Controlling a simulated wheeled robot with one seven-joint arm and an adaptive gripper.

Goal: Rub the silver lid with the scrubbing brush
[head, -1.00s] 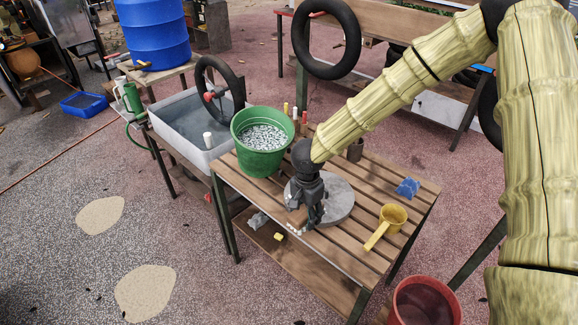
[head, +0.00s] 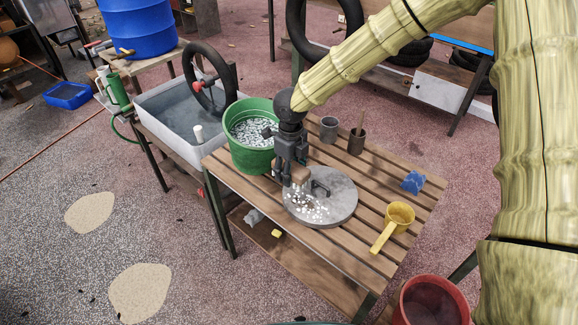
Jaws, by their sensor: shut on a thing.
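The silver lid (head: 338,208) is a round grey disc with a dark handle, lying flat on the slatted wooden table. White specks are scattered over its left and front part. My gripper (head: 289,176) is over the lid's left back edge, beside the green bucket. It is shut on the scrubbing brush (head: 299,174), a small brown wooden block mostly hidden by the fingers. The brush's lower side is at the lid's edge; I cannot tell whether it touches.
The green bucket (head: 252,157) of pale bits stands close left of my gripper. Behind the lid are a grey cup (head: 329,130) and a dark cup (head: 356,144). A blue sponge (head: 412,182) and yellow scoop (head: 390,228) lie right. A water basin (head: 180,115) is left.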

